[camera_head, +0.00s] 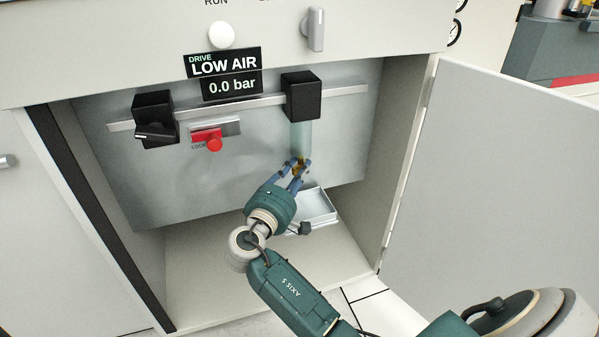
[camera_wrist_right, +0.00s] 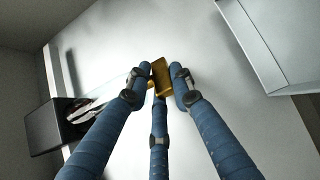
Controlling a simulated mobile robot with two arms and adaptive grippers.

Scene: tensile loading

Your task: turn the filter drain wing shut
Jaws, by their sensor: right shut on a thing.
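The filter has a black head (camera_head: 301,97) on a rail inside the open cabinet, with a clear bowl (camera_head: 301,138) hanging below it. The brass drain wing (camera_head: 299,164) is at the bottom of the bowl, partly hidden by fingers. It shows larger in the right wrist view (camera_wrist_right: 161,75). My right gripper (camera_head: 298,172) reaches up from below and is shut on the wing. In the wrist view its blue fingers (camera_wrist_right: 156,88) close around the wing from both sides. The wing's exact angle is hard to tell. My left gripper is not in view.
A shallow white tray (camera_head: 318,208) lies below the filter. A black regulator (camera_head: 153,118) and a red lockout knob (camera_head: 214,144) are on the left. The display (camera_head: 232,87) reads LOW AIR, 0.0 bar. The open cabinet door (camera_head: 490,170) stands at the right.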

